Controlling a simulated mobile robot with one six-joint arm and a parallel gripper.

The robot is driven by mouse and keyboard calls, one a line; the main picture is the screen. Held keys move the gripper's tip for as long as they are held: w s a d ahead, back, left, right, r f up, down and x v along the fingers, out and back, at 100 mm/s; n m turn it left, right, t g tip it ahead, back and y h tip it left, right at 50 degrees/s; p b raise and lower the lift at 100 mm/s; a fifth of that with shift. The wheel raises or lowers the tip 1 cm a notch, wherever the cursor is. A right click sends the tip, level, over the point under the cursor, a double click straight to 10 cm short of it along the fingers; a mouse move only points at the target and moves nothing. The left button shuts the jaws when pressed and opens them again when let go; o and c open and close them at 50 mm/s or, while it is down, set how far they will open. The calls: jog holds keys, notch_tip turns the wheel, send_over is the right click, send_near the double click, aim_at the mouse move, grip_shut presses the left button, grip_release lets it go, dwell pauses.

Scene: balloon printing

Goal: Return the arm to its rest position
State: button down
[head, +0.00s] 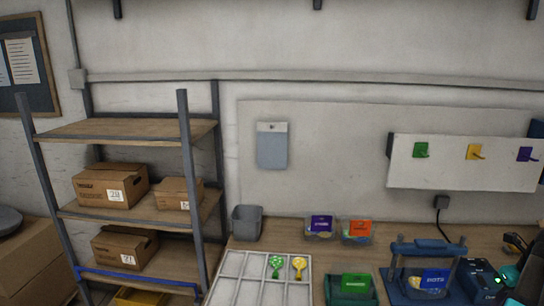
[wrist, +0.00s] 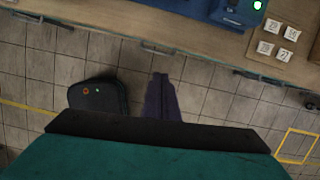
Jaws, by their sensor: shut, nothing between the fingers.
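My gripper (wrist: 161,80) shows in the wrist view as two dark fingers held together, with nothing between them. It points out over the tiled floor, in front of the workbench edge. The teal and dark body of my wrist fills the bottom of that view. In the head view, teal and black parts that look like my arm (head: 512,273) show at the lower right edge, over the bench's right end. The fingers cannot be made out there.
The workbench (head: 395,268) carries a white divided tray (head: 237,263) with a green and a yellow balloon, card-labelled bins, a grey bin (head: 247,223) and a blue press (head: 428,247). A shelf (head: 135,129) with cardboard boxes stands at left. Floor below my gripper looks clear.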

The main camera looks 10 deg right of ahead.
jog(key=w+a+f+n+g+y, duration=0.1)
jog(key=w+a+f+n, duration=0.5)
jog(key=a+f, duration=0.45)
jog(key=w+a+f+n+g+y, duration=0.1)
jog(key=w+a+f+n, duration=0.5)
jog(key=a+f, duration=0.45)
jog(key=s+a+f+n+g, duration=0.25)
jog(key=a+f+n, duration=0.75)
jog(key=a+f, duration=0.55)
jog(key=s+a+f+n+g+h, duration=0.1)
jog(key=s+a+f+n+g, duration=0.1)
jog(key=s+a+f+n, duration=0.55)
jog(key=s+a+f+n+g, duration=0.2)
jog(key=s+a+f+n, duration=0.3)
jog(key=s+a+n, duration=0.6)
notch_tip(320, 180, down, 12)
jog(key=a+m+b, duration=0.1)
jog(key=m+b, duration=0.1)
jog(key=b, duration=1.1)
jog(key=shift+w, duration=0.2)
